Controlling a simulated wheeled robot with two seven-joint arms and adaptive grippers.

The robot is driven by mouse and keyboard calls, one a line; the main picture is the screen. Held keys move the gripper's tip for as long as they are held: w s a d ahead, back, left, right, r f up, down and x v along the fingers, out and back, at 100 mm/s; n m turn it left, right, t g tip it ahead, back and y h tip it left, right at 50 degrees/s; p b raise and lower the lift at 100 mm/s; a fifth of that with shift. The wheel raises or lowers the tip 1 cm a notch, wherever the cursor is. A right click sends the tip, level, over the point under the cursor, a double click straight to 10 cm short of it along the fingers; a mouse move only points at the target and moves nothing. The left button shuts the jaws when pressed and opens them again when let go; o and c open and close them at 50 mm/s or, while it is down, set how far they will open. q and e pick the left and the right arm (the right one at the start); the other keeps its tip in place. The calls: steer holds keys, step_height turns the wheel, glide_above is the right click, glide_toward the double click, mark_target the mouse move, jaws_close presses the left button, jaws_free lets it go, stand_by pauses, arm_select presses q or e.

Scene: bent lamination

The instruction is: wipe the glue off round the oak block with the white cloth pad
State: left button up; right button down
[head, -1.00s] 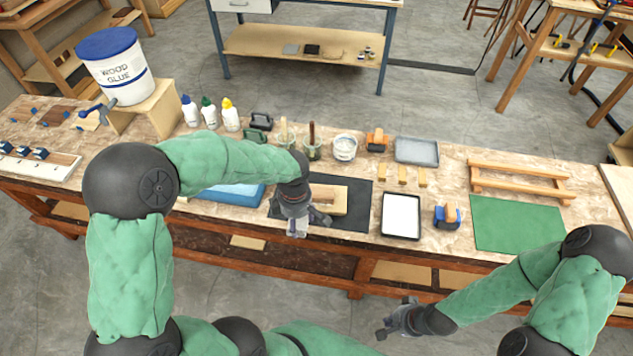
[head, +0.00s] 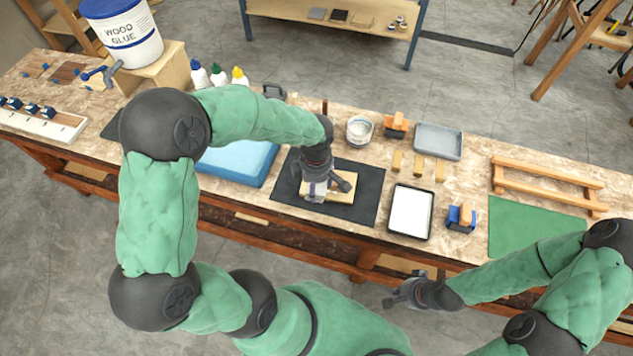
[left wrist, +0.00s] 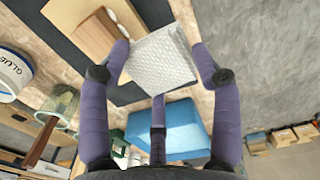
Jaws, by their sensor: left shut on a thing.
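The white cloth pad (left wrist: 160,60) is held between the purple fingers of my left gripper (left wrist: 160,75). In the head view my left gripper (head: 317,190) points down over the dark mat (head: 358,209), at the left end of the pale oak block (head: 343,187), and partly hides it. In the left wrist view, pale and brown wood pieces (left wrist: 99,37) lie just left of the pad; which is the block is hard to tell. Whether the pad touches the mat is unclear, and no glue can be made out. My right gripper (head: 407,293) hangs in front of the bench, apart from everything.
A blue box-like thing (head: 238,163) is left of the mat. A white-filled tray (head: 411,211) and an orange-and-blue tool (head: 461,217) stand to the right. Behind are a white tub (head: 360,131), small wood blocks (head: 418,167) and a grey tray (head: 438,142). A green mat (head: 530,226) is further right.

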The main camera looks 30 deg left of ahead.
arm_select(q)
step_height(320, 180, down, 2)
steer(key=shift+f+b, duration=0.1)
steer(key=shift+b, duration=0.4)
steer(key=f+b, duration=0.1)
steer(key=w+f, duration=0.1)
steer(key=f, duration=0.1)
steer(key=f+b, duration=0.1)
steer(key=shift+w+a+f+b, duration=0.15)
steer(key=shift+w+f+b, duration=0.15)
steer(key=shift+w+d+r+b, duration=0.1)
steer(key=shift+w+d+b, duration=0.15)
steer(key=shift+d, duration=0.45)
steer(key=shift+w+d+b, duration=0.2)
steer(key=shift+d, duration=0.55)
steer(key=shift+w+d+r+b, duration=0.1)
steer(key=shift+w+d+b, duration=0.15)
steer(key=shift+d, duration=0.45)
steer(key=shift+s+a, duration=0.25)
steer(key=shift+a, duration=0.5)
steer(key=shift+s+a, duration=0.3)
steer(key=shift+a, duration=0.45)
steer(key=shift+s+a, duration=0.25)
steer(key=shift+a, duration=0.5)
steer(key=shift+f+b, duration=0.3)
steer(key=shift+b, duration=0.15)
steer(key=shift+d, duration=0.1)
steer(key=shift+w+d+r, duration=0.1)
steer(key=shift+w+d, duration=0.2)
steer(key=shift+d, duration=0.45)
